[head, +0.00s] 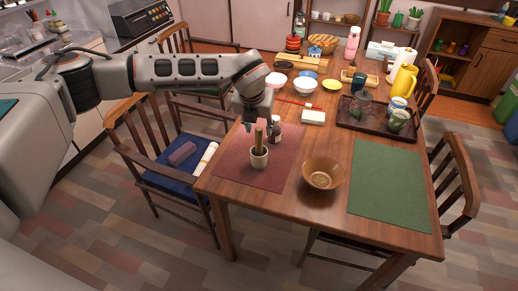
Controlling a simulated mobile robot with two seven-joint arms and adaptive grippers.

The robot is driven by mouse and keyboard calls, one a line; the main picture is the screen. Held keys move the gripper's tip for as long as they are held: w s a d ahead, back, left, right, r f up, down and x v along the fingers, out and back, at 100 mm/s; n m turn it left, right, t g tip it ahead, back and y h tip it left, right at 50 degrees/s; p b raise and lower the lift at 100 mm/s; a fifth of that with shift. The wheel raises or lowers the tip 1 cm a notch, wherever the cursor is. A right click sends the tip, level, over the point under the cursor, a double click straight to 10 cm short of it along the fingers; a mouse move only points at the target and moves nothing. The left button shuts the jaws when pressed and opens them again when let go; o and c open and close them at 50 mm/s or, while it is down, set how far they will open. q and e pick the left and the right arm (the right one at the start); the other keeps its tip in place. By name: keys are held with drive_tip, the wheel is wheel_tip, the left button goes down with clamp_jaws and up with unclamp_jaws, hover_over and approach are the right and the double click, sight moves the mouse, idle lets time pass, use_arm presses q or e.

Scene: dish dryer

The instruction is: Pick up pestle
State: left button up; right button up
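The pestle (259,137) is a light brown wooden stick standing upright in a small pale mortar (259,158). The mortar sits on the dark red placemat (241,175) at the left of the table. My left gripper (255,120) points down just above and behind the pestle's top end. Its fingers are small and dark in the head view, so I cannot tell whether they are open or touch the pestle. My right gripper is not in view.
A dark-and-white jar (274,132) stands close behind the mortar. A wooden bowl (322,173) is to the right, then a green placemat (390,188). A dark tray (371,124) with cups and a yellow pitcher (402,81) are farther back. A chair (168,160) stands at the left.

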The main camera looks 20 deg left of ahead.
use_arm(q)
drive_tip(key=shift+x, duration=0.85)
drive_tip(key=shift+c, duration=0.3)
clamp_jaws()
drive_tip(key=shift+r, duration=0.1)
